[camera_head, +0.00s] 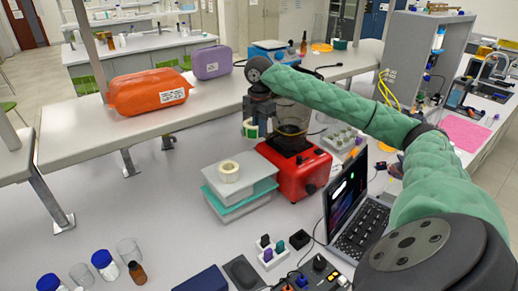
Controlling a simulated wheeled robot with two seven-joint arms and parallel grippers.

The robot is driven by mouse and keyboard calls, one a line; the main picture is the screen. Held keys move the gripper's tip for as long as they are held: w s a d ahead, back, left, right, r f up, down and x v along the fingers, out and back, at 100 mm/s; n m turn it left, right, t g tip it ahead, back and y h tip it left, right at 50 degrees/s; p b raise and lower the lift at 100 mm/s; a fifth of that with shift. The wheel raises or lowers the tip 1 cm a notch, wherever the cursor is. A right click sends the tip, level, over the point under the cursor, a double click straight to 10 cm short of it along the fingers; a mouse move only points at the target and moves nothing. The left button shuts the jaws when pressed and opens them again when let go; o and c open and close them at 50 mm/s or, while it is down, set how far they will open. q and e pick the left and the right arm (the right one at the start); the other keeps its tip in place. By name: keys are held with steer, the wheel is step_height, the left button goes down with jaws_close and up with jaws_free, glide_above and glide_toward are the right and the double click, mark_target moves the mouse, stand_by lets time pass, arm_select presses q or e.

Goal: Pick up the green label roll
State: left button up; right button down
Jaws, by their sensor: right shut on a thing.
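The green label roll (249,130) is a small ring with a pale face and a green edge, partly hidden by my right gripper (262,128). My right arm reaches in from the right, and its dark gripper points down, shut on the roll. The roll is held in the air, left of the red machine and above and behind the stacked boxes. My left gripper is not in view.
A cream roll (228,172) lies on stacked white and teal boxes (240,190). A red machine (292,172) stands beside them. An open laptop (358,215) is at front right. Bottles and beakers (129,250) stand at front left. An orange case (148,92) sits on the raised shelf.

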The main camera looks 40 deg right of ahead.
step_height(320, 180, up, 6)
steer(key=shift+f+b, duration=0.25)
steer(key=shift+b, duration=0.6)
step_height(320, 180, up, 5)
steer(key=shift+f, duration=0.1)
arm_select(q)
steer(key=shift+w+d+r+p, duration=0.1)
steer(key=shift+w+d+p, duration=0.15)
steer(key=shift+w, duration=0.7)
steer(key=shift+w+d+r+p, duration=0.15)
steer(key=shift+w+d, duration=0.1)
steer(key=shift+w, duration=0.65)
arm_select(e)
steer(key=shift+r, duration=1.9)
